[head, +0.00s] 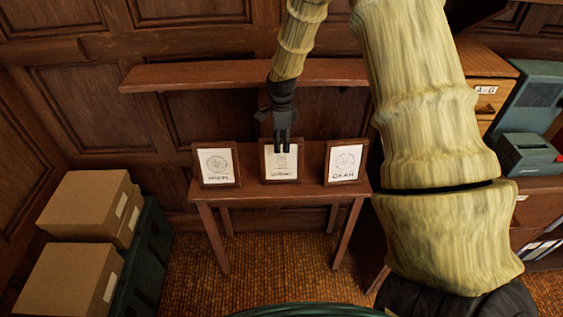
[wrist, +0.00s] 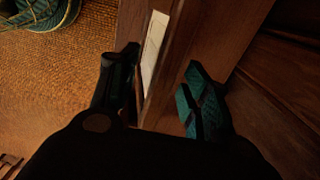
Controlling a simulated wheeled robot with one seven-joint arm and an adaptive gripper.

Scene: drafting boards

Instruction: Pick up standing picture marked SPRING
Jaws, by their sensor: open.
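The middle framed picture (head: 284,168) stands upright on a small wooden table, between two others. Its white sheet bears a narrow coil-like drawing; its blurred label is consistent with SPRING. My gripper (head: 282,147) points down at its top edge, and the fingers hide part of the top of the frame and sheet. In the wrist view, my open gripper (wrist: 162,64) has one finger on each side of a wooden frame with a white strip of sheet (wrist: 155,45). I cannot tell whether either finger touches it.
A wall shelf (head: 180,77) runs behind my forearm. Cardboard boxes (head: 85,215) sit at lower left.

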